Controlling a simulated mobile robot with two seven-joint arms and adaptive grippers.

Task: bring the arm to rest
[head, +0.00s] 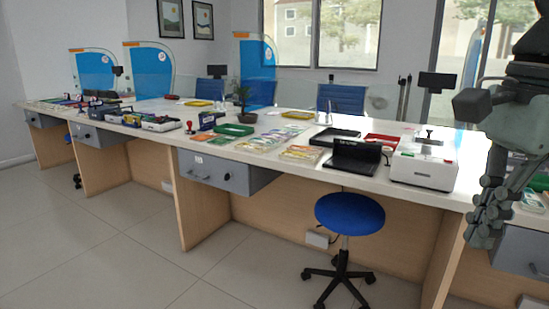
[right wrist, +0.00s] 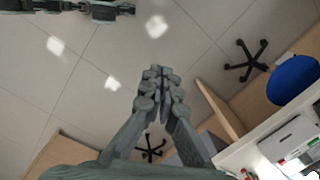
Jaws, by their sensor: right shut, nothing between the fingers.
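My right gripper (head: 484,228) hangs at the right side of the head view, fingers pointing down, in front of the counter's edge. In the right wrist view its fingers (right wrist: 160,72) are together with nothing between them, over the floor. My right arm comes down from the upper right corner of the head view and covers part of the counter there. My left gripper is not in the head view.
The long white counter (head: 330,172) holds a white machine (head: 424,165), a black device (head: 352,155), papers and a potted plant (head: 243,100). A blue stool (head: 350,214) stands before it. The tiled floor (head: 110,230) at left is clear.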

